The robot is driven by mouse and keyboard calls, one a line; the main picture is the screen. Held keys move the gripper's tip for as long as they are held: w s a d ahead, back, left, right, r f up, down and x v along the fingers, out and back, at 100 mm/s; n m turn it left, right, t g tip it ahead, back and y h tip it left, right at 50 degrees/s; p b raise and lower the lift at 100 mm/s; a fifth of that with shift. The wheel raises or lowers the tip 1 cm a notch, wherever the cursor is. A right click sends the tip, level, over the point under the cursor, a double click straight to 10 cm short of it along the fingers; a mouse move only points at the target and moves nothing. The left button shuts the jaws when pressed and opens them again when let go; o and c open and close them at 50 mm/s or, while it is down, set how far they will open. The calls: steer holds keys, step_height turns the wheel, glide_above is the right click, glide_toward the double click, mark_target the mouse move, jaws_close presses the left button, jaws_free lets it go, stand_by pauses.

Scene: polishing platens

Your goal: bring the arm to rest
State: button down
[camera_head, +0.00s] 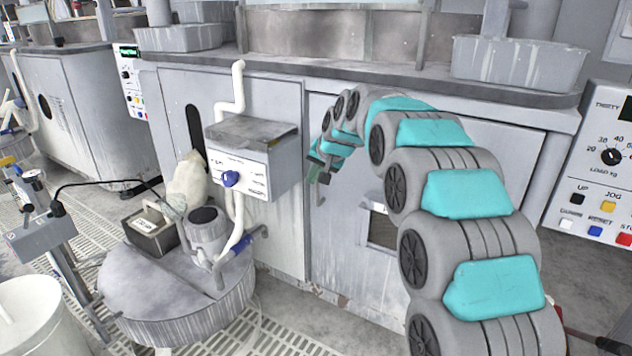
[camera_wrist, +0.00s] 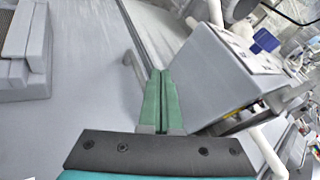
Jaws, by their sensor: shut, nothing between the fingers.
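My arm curves in from the lower right of the head view, with grey joints and teal covers. My gripper (camera_head: 318,168) is at its far end, in front of the grey cabinet door (camera_head: 350,235). In the wrist view my gripper (camera_wrist: 161,75) shows two green fingers lying side by side, shut, with nothing between them. A door handle (camera_wrist: 135,68) shows just beyond and left of the fingers in the wrist view; I cannot tell whether they touch.
A grey control box (camera_head: 252,155) with a blue knob is left of my gripper; it also shows close on the right in the wrist view (camera_wrist: 225,75). A drum (camera_head: 180,295) stands lower left. A counter with a grey tub (camera_head: 515,65) runs behind. A button panel (camera_head: 600,170) is at right.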

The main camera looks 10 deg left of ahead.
steer(key=s+a+r, duration=0.2)
steer(key=s+r, duration=0.2)
steer(key=r, duration=0.1)
steer(key=s+d+f+g+h, duration=0.2)
steer(key=s+d+f, duration=0.1)
steer(key=s+d, duration=0.7)
steer(key=s+d+f+g+h, duration=0.1)
steer(key=s+d+f+g, duration=0.15)
steer(key=s+d, duration=0.85)
steer(key=s+d+f+g, duration=0.1)
steer(key=s+d+f, duration=0.1)
steer(key=s, duration=0.7)
steer(key=s+d+f+g+h, duration=0.1)
steer(key=s+d+f, duration=0.2)
steer(key=s, duration=0.7)
steer(key=s+d+f+n+g, duration=0.1)
steer(key=s+f, duration=0.3)
steer(key=s, duration=0.6)
steer(key=shift+d+f+h, duration=0.2)
steer(key=shift+d+h, duration=0.2)
steer(key=shift+d, duration=0.25)
